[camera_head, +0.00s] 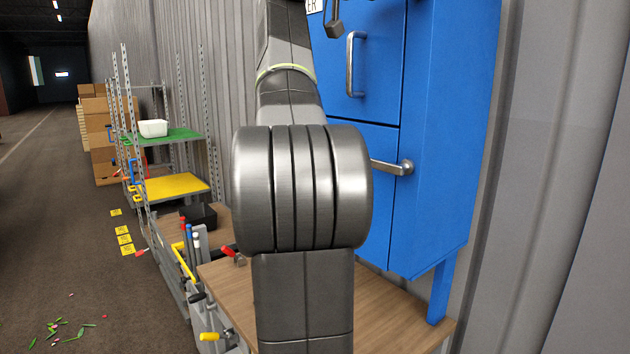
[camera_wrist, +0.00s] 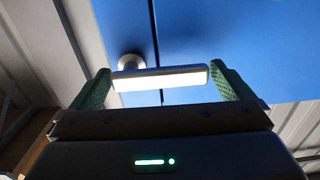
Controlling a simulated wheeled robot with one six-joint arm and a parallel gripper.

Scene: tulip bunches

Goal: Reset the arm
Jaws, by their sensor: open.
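My gripper (camera_wrist: 158,84) shows in the wrist view with its two green fingers spread wide apart and nothing gripped. A silver lever handle (camera_wrist: 160,78) on a round base shows between and just past the fingertips; I cannot tell whether it touches them. It sits on a blue cabinet (camera_wrist: 265,60). In the head view my arm stands upright in the middle and hides my gripper. The blue cabinet (camera_head: 440,130) stands behind the arm, with its lever handle (camera_head: 392,167) just right of the arm joint.
A wooden bench (camera_head: 385,320) lies below the cabinet. At left stand a tool holder (camera_head: 190,265), a rack with a yellow shelf (camera_head: 175,187) and a green shelf (camera_head: 175,136), and cardboard boxes (camera_head: 98,135). Plant scraps (camera_head: 60,330) lie on the otherwise open floor at far left.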

